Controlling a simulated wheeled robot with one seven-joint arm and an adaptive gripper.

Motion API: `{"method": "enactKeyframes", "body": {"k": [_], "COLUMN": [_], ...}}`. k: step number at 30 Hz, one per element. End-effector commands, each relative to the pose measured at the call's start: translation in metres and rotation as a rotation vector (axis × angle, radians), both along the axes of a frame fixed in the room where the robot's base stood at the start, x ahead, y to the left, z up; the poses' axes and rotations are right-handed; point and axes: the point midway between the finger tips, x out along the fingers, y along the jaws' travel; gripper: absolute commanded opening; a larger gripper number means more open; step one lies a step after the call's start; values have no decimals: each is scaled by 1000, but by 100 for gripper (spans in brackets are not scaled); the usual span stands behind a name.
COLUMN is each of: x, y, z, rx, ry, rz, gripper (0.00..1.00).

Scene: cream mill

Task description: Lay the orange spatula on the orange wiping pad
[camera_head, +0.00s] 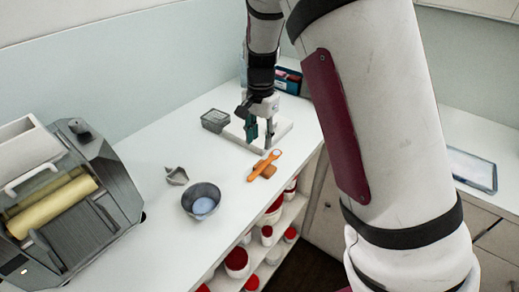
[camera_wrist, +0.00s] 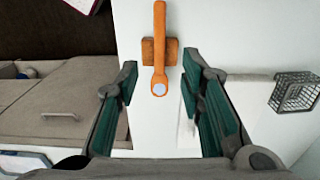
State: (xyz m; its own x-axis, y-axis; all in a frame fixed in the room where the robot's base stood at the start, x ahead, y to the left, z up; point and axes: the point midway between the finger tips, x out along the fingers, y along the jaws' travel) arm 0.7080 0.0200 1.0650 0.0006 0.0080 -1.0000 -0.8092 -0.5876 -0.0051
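The orange spatula (camera_head: 260,165) is a slim orange bar with a round pale spot at one end. It lies across the small brown-orange wiping pad (camera_head: 269,172) near the front edge of the counter. In the wrist view the spatula (camera_wrist: 159,25) crosses the middle of the pad (camera_wrist: 147,52), which shows on both sides of it. My gripper (camera_head: 260,136) is above the white board, behind the spatula. Its green-lined fingers (camera_wrist: 160,78) are spread wide with nothing between them; the spatula appears apart from them, beyond the fingertips.
A white board (camera_head: 283,128) and a wire basket (camera_head: 214,121) are near my gripper. A grey bowl (camera_head: 190,203), small grey scoop (camera_head: 177,177) and roller machine (camera_head: 95,225) stand left. Open shelves with red-lidded jars lie below the front edge.

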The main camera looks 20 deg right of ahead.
Motion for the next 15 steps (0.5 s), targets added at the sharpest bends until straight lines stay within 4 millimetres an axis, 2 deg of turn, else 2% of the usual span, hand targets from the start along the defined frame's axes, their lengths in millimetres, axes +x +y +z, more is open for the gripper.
{"method": "enactKeyframes", "body": {"k": [5, 8, 11, 15], "x": [-1, -8, -24, -57], "y": [0, -1, -2, -4], "z": [15, 29, 53, 95], "rx": [3, 21, 51, 90], "ry": [-3, -17, -46, -112], "rz": [4, 28, 86, 207], "gripper": [35, 35, 35, 35]}}
